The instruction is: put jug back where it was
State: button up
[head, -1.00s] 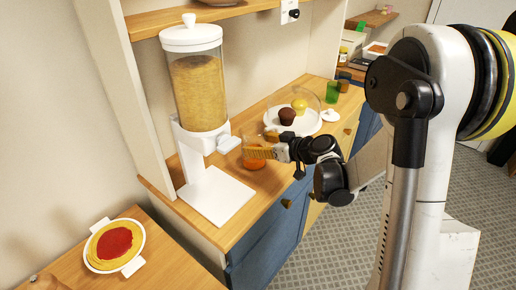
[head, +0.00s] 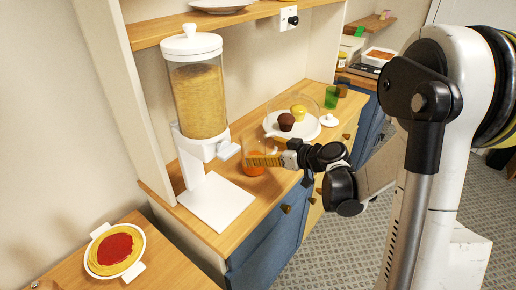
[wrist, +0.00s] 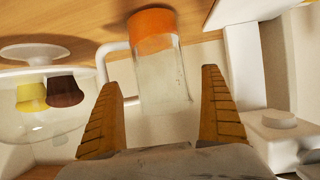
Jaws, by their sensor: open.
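The jug (head: 254,169) is clear glass with an orange lower part. It stands upright on the wooden counter, beside the white base of the dispenser. In the wrist view, which is upside down, the jug (wrist: 160,75) lies between my two fingers, with its pale handle on the left. My gripper (head: 252,161) is at the jug, its ribbed orange fingers reaching in from the right. In the wrist view my gripper (wrist: 165,95) is open, with a visible gap between each finger and the glass.
A domed white plate with cupcakes (head: 308,132) and a green cup (head: 331,97) stand farther back. A dish of pasta with red sauce (head: 114,251) is at front left. A wooden shelf (head: 190,27) hangs above.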

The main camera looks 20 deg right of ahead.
jog(key=p+v, duration=0.2)
jog(key=v, duration=0.6)
jog(key=s+a+r+m+g+h, duration=0.35)
jog(key=s+a, duration=0.25)
jog(key=s, duration=0.4)
jog(key=s+r+m+h, duration=0.1)
jog(key=s+m+h, duration=0.2)
jog(key=s, duration=0.8)
jog(key=shift+d+r+g, duration=0.3)
jog(key=shift+g, duration=0.15)
